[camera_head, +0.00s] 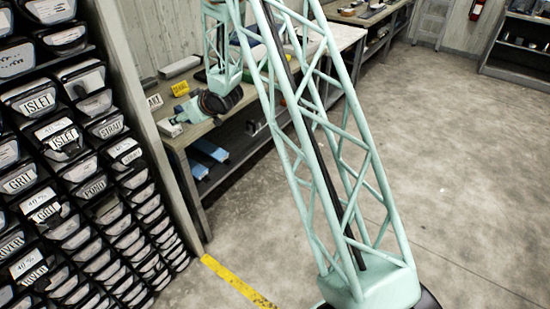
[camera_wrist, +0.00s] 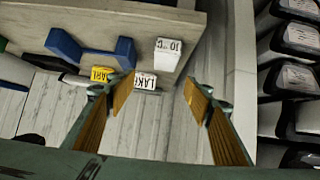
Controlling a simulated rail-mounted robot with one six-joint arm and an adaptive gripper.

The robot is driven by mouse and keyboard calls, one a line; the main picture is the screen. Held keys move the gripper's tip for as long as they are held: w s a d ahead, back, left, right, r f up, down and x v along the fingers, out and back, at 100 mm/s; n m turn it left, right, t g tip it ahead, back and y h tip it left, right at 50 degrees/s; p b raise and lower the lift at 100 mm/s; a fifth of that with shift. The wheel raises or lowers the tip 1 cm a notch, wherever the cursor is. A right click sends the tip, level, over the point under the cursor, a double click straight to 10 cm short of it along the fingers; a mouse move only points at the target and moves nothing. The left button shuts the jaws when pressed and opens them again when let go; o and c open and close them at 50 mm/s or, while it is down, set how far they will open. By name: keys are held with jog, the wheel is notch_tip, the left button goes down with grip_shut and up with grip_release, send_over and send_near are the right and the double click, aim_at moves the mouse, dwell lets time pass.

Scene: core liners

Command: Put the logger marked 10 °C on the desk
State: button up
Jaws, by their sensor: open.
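The white logger marked 10 °C (camera_wrist: 168,54) stands near an edge of the pale worktop (camera_wrist: 110,18) in the wrist view, its label upside down there. A small pale block (camera_head: 169,128) at the near corner of the bench in the head view seems to be the same logger. My gripper (camera_wrist: 159,84) is open and empty, its two fingers apart, with the logger beyond the tips and not touched. In the head view my gripper (camera_head: 184,117) is low over the bench's near end; its fingertips are hard to make out.
A white label card (camera_wrist: 145,81), a yellow card (camera_wrist: 100,74) and blue pieces (camera_wrist: 63,45) are close to the logger. A rack of labelled black bins (camera_head: 75,150) stands beside the bench (camera_head: 183,140). The floor (camera_head: 455,160) on the right is open.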

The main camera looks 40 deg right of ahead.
jog(key=s+d+r+m+g+h, duration=0.1)
jog(key=s+r, duration=0.3)
jog(key=r, duration=0.3)
jog(key=s+d+r+h, duration=0.1)
jog(key=s+r+h, duration=0.1)
jog(key=s+r, duration=0.4)
jog(key=s+r+m+g+h, duration=0.1)
jog(key=s+r+g, duration=0.1)
jog(key=s+r, duration=1.25)
jog(key=s+a+r+g, duration=0.1)
jog(key=s+a, duration=0.1)
jog(key=s, duration=1.3)
jog(key=s+a+r+m+g, duration=0.1)
jog(key=s+a, duration=0.1)
jog(key=s, duration=1.3)
jog(key=s+a+r+g, duration=0.1)
jog(key=s+g, duration=0.1)
jog(key=s, duration=1.3)
jog(key=shift+a+m+y, duration=0.4)
jog(key=shift+s+a, duration=0.1)
jog(key=shift+s, duration=0.05)
